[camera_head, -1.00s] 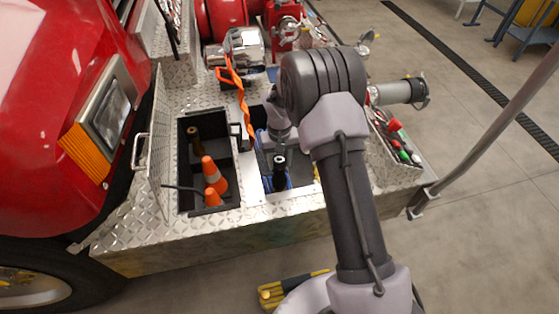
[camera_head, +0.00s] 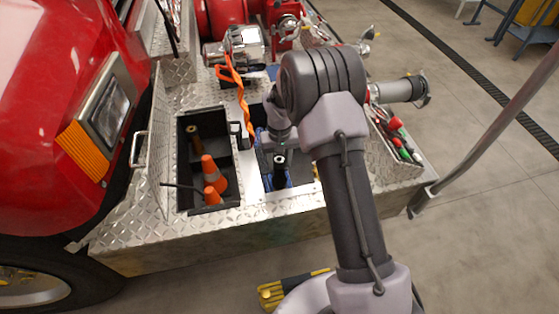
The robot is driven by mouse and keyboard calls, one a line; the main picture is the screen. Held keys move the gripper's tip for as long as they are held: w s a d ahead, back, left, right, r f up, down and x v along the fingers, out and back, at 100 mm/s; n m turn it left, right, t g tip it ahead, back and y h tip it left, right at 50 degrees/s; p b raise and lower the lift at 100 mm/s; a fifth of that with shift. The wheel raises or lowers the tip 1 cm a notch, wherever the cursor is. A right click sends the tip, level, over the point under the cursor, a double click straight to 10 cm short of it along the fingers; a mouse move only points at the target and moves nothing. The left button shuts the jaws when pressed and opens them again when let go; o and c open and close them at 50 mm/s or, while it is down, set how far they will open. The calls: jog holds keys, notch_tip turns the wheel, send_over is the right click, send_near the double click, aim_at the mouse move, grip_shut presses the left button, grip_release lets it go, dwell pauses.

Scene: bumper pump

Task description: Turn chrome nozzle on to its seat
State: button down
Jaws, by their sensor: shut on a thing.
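My gripper (camera_head: 274,143) points down into the right-hand deck compartment (camera_head: 300,203), below my dark wrist. Its fingers are small and partly hidden by my own arm. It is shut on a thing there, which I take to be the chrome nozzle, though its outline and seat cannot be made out. A black upright cylinder with a pale top (camera_head: 279,168) stands in the same compartment, just in front of the gripper. Blue hose (camera_head: 266,181) lies around its base.
The left compartment (camera_head: 180,150) holds orange cones (camera_head: 214,178) and a brass-topped cylinder (camera_head: 194,138). An orange strap (camera_head: 241,100) hangs between the compartments. Chrome pump fittings (camera_head: 244,45) stand behind. Coloured-handled tools (camera_head: 401,135) lie at right; the red truck body (camera_head: 45,100) is at left.

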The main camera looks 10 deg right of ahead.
jog(key=shift+f+b, duration=0.95)
jog(key=shift+f, duration=0.25)
dwell(1.2)
jog(key=shift+f+m+b, duration=0.1)
jog(key=shift+m+b, duration=0.3)
jog(key=shift+m, duration=0.2)
jog(key=shift+f+m+b, duration=0.1)
jog(key=shift+m+b, duration=0.35)
jog(key=shift+m, duration=0.55)
jog(key=shift+r+m, duration=0.25)
jog(key=shift+m, duration=0.75)
jog(key=shift+f+m+b, duration=0.15)
jog(key=shift+m+b, duration=0.45)
jog(key=shift+b, duration=0.05)
jog(key=m+b, duration=0.1)
jog(key=m, duration=0.2)
jog(key=shift+m, duration=0.5)
